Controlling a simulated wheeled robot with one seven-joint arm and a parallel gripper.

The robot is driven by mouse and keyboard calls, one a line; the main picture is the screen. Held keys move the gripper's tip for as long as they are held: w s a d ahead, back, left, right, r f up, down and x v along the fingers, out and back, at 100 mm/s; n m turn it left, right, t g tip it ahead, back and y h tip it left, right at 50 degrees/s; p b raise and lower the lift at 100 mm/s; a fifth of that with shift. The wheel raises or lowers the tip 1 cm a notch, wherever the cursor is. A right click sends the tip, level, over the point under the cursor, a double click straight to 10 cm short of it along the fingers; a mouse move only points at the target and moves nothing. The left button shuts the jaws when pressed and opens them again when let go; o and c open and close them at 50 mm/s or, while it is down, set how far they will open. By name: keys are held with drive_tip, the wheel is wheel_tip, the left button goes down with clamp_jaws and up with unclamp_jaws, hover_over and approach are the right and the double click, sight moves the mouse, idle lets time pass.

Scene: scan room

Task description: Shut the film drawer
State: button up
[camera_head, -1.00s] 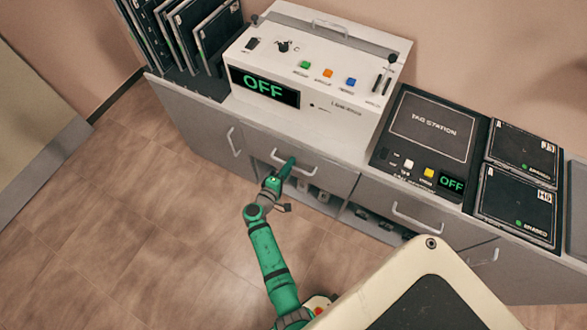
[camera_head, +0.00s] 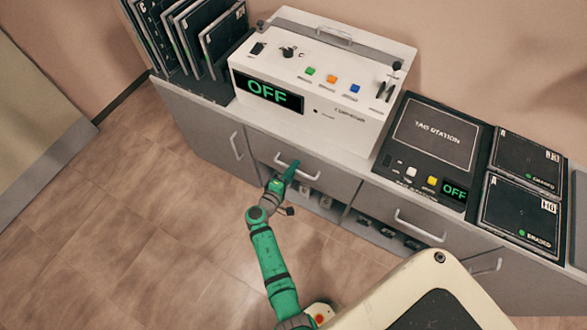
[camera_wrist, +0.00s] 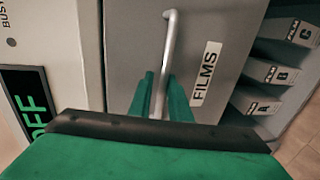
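The film drawer has a grey front (camera_head: 328,175) below the white console, with a label reading FILMS (camera_wrist: 207,73) in the wrist view. Its front looks about flush with the cabinet; a small gap cannot be ruled out. A pale bar handle (camera_wrist: 168,50) runs across the front. My green gripper (camera_head: 290,172) is at this handle. In the wrist view my gripper's fingers (camera_wrist: 160,88) lie close on both sides of the bar and appear shut on it. The inside of the drawer is hidden.
Film boxes (camera_wrist: 268,74) marked A, B and C stand in an open shelf below the drawer. The console (camera_head: 315,90) and tag station (camera_head: 437,135) sit on the worktop, both displays reading OFF. Black cassettes (camera_head: 527,160) lie right. Floor (camera_head: 130,220) at left is clear.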

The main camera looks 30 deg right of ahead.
drive_tip(key=v, duration=1)
drive_tip(key=shift+a+f, duration=0.2)
